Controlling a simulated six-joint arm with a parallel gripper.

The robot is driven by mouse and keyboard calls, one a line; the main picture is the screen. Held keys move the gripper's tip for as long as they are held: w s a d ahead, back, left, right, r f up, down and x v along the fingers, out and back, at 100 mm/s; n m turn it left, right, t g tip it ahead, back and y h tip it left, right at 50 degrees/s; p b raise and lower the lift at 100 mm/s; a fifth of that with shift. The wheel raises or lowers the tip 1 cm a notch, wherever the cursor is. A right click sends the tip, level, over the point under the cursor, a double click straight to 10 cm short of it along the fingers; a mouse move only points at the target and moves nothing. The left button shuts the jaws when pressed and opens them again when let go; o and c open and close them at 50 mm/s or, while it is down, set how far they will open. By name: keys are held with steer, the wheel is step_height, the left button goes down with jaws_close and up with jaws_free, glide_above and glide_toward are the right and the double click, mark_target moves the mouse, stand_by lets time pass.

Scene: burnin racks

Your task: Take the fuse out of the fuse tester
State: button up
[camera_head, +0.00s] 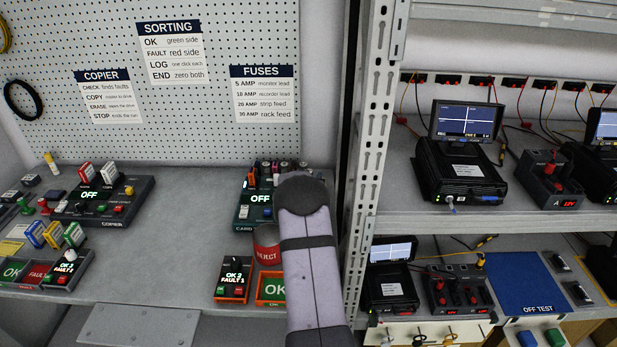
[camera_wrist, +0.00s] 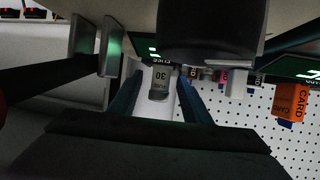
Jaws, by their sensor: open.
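In the wrist view, which is upside down, a pale grey fuse marked 30 (camera_wrist: 159,82) stands at the fuse tester (camera_wrist: 153,51), whose small lit green display and lettering show behind it. My gripper (camera_wrist: 160,88) is open, with one dark blue finger on each side of the fuse. Whether the fingers touch it I cannot tell. In the camera_head view my grey arm covers my gripper, the fuse and most of the tester's area.
The card tester (camera_head: 252,212) stands just left of my arm, with a red reject can (camera_head: 266,243) in front. An OK tray (camera_head: 270,288) lies nearer. A metal rack post (camera_head: 371,130) rises close on the right. The copier (camera_head: 120,208) is further left. An orange card (camera_wrist: 291,99) shows in the wrist view.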

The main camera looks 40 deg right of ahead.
steer(key=shift+d, duration=0.1)
jaws_close()
steer(key=shift+r, duration=0.15)
step_height(320, 180, up, 10)
steer(key=shift+f+p, duration=0.15)
steer(key=shift+p, duration=0.15)
stand_by(0.4)
